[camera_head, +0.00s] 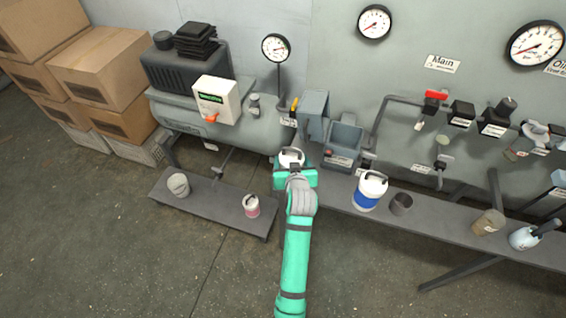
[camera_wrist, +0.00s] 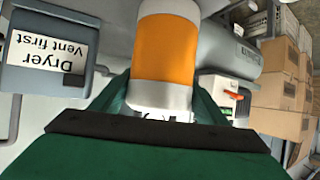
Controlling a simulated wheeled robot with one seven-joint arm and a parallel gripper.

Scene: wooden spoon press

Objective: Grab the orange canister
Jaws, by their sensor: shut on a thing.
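The orange canister (camera_wrist: 165,52) has a wide orange band between white ends. In the wrist view it sits between the two fingers of my gripper (camera_wrist: 160,95), which is shut on it. In the head view my gripper (camera_head: 295,172) is at the left end of the long bench. Only the white top of the canister (camera_head: 291,156) shows there, and my gripper hides the rest. I cannot tell whether the canister still touches the bench.
A blue-and-white canister (camera_head: 368,192) and a dark cup (camera_head: 401,204) stand on the long bench, right of my gripper. A grey bin (camera_head: 343,145) is behind it. A lower bench (camera_head: 222,196) at left holds a pink-and-white canister (camera_head: 252,206) and a pale cup (camera_head: 178,184).

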